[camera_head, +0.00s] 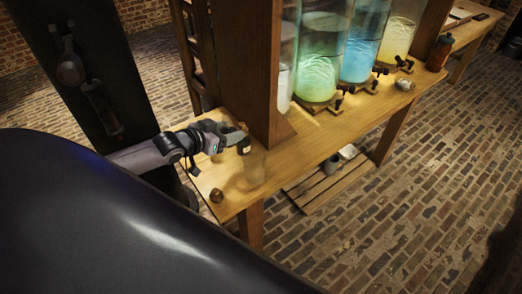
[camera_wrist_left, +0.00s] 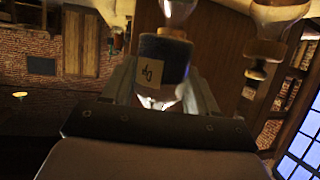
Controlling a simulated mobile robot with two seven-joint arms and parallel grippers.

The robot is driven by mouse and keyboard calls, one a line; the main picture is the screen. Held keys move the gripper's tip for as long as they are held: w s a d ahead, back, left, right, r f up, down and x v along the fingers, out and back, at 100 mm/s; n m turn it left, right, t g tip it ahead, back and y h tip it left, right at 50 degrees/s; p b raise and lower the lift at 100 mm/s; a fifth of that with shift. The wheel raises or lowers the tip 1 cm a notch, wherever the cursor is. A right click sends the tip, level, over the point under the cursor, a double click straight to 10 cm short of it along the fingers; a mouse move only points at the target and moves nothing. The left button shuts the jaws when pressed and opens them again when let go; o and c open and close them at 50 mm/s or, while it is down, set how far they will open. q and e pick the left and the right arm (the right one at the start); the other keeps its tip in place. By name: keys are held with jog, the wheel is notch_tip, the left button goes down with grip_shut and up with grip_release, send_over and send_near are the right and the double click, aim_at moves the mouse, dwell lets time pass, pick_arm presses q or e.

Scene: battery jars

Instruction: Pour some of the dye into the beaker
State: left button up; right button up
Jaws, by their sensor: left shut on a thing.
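My left gripper (camera_head: 236,139) reaches in over the near left end of the wooden table. It is shut on a small dark bottle (camera_head: 244,147) with a pale label. The bottle fills the middle of the left wrist view (camera_wrist_left: 165,58), where a mark shows on the label (camera_wrist_left: 151,72). A faint clear glass vessel (camera_head: 254,168), seemingly the beaker, stands on the table just below and right of the bottle. I cannot tell whether it holds liquid. My right gripper is not in view.
Tall jars with green (camera_head: 318,65), blue (camera_head: 364,45) and yellow (camera_head: 399,32) liquid stand along the table (camera_head: 320,140). A thick wooden post (camera_head: 248,70) rises behind the gripper. A small brown round object (camera_head: 216,195) lies near the front corner. A slatted pallet (camera_head: 318,190) is below.

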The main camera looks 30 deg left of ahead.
pick_arm(q)
jog(key=shift+w+a+r, duration=0.2)
jog(key=shift+w+a, duration=0.35)
jog(key=shift+a, duration=0.1)
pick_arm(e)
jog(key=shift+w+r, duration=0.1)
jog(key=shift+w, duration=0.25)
pick_arm(q)
jog(key=shift+s+d+r, duration=0.1)
jog(key=shift+d+r, duration=0.05)
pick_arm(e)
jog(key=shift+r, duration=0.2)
